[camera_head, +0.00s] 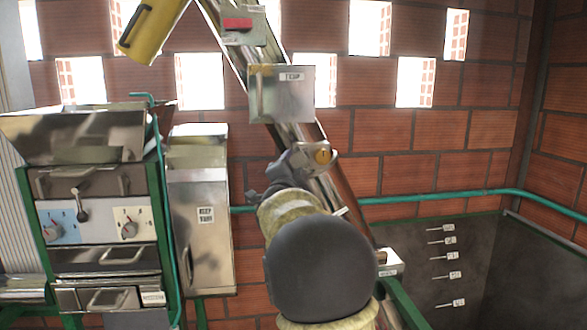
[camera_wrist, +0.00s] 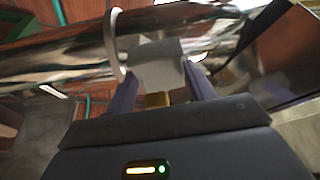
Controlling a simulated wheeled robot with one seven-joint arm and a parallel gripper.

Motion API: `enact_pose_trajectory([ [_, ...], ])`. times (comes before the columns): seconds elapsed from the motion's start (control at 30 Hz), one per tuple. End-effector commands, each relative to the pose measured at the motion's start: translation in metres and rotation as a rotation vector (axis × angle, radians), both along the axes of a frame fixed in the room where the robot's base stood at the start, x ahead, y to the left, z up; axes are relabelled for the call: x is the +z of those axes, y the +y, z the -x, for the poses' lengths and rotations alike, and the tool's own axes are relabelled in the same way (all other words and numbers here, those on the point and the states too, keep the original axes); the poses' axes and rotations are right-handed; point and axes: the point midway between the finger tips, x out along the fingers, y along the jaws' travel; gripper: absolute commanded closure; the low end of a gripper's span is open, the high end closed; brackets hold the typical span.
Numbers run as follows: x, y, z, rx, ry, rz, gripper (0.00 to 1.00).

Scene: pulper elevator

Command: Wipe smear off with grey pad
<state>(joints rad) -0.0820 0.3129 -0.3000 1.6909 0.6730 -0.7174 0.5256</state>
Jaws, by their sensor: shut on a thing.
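In the wrist view my gripper's two fingers (camera_wrist: 160,92) are shut on a light grey block, which looks like the grey pad (camera_wrist: 160,66). The pad's far side faces a shiny metal tube (camera_wrist: 60,60) that fills the background. I cannot tell whether pad and tube touch. In the head view my arm reaches up to the slanted metal tube (camera_head: 343,190), and its end overlaps the tube's middle.
A pale ring (camera_wrist: 115,42) stands beside the pad in the wrist view. A metal box with a labelled hatch (camera_head: 282,93) sits higher on the tube. A machine with dials (camera_head: 90,222) and a metal cabinet (camera_head: 205,225) stand left. A green pipe (camera_head: 440,196) crosses the brick wall.

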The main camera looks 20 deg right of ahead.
Motion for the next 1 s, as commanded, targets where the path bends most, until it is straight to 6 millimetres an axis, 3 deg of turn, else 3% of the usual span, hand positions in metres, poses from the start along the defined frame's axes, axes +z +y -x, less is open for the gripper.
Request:
enact_pose_trajectory([
  [0.43,0.023,0.0,0.0,0.0,-0.004,0.002,0.65],
  [0.77,0.022,0.0,0.0,0.001,-0.003,0.001,0.65],
  [1.0,0.011,0.003,-0.001,0.001,-0.001,0.001,0.65],
])
